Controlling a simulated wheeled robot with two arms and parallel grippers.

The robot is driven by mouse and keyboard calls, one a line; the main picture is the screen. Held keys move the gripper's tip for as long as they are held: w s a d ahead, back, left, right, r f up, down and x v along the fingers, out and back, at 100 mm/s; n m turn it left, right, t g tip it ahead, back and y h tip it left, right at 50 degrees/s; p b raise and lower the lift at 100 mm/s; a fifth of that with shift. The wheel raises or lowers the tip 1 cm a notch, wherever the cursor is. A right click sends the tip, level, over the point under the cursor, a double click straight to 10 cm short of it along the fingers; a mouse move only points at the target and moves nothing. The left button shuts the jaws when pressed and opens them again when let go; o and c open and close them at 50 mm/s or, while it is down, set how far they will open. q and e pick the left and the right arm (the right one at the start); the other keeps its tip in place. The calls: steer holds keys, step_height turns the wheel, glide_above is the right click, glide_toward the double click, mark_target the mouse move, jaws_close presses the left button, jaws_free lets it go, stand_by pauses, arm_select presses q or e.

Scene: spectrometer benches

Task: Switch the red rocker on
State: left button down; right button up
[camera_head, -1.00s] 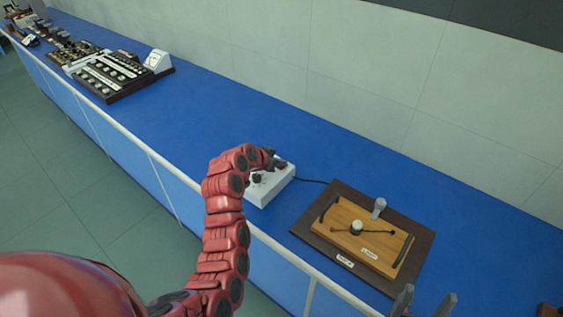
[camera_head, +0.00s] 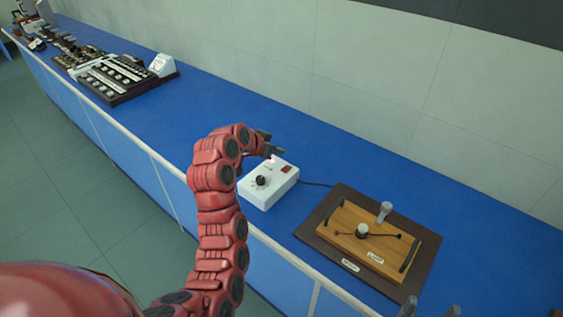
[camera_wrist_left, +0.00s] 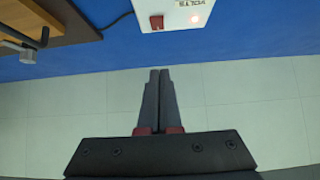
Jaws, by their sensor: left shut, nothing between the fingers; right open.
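The red rocker (camera_head: 286,169) is on the top of a white box (camera_head: 262,193), near its far right corner. A small lamp (camera_head: 274,160) beside it glows. In the left wrist view the rocker (camera_wrist_left: 157,22) and the glowing lamp (camera_wrist_left: 194,19) show at the top edge. My left gripper (camera_head: 270,142) is beyond the box's far left side, apart from the rocker. Its fingers (camera_wrist_left: 158,72) are shut and empty. My right gripper (camera_head: 431,311) is open and empty at the bottom edge, mostly cut off.
A black knob (camera_head: 262,181) sits on the box's near part. A cable (camera_head: 318,184) runs from the box towards a wooden instrument (camera_head: 345,236) on a dark board (camera_head: 417,279) to the right. More instruments (camera_head: 120,79) stand far left. The blue bench (camera_head: 200,110) between is clear.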

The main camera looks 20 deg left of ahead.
arm_select(q)
steer(key=shift+w+r+b+v, duration=0.1)
steer(key=shift+b+v, duration=0.05)
steer(key=shift+v, duration=0.55)
steer(key=shift+w+r+b+v, duration=0.1)
steer(key=shift+r+b+v, duration=0.05)
steer(key=shift+v, duration=0.55)
steer(key=shift+w+r+b+v, duration=0.1)
steer(key=shift+b+v, duration=0.05)
steer(key=shift+v, duration=0.55)
steer(key=shift+d, duration=0.1)
